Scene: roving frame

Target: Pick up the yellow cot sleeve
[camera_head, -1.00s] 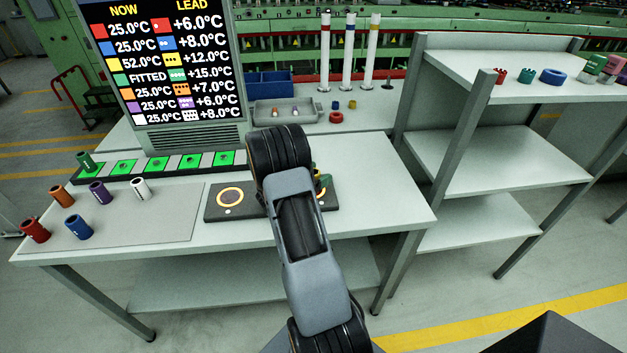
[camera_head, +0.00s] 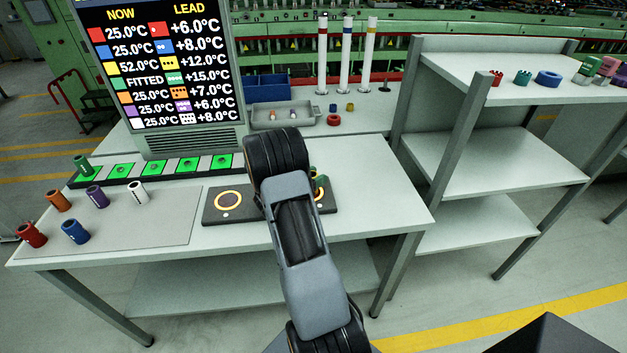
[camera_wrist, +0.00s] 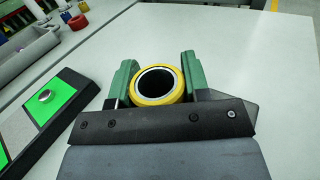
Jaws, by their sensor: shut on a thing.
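The yellow sleeve (camera_wrist: 159,85) is a short ring with a dark bore, seen from its open end in the wrist view. My gripper (camera_wrist: 157,82) has its two green fingers against the sleeve's left and right sides. In the head view my gripper (camera_head: 318,181) is mostly hidden behind my arm, over the right end of the dark two-ring plate (camera_head: 228,213). The sleeve cannot be made out clearly there. Whether it is clear of the surface below cannot be told.
Red (camera_head: 31,235), blue (camera_head: 75,231), orange, purple and white sleeves stand on the left mat. A green sleeve (camera_head: 83,165) is on the strip of green pads. A screen (camera_head: 160,70) stands behind. Shelves (camera_head: 500,150) are on the right. The table's right front is clear.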

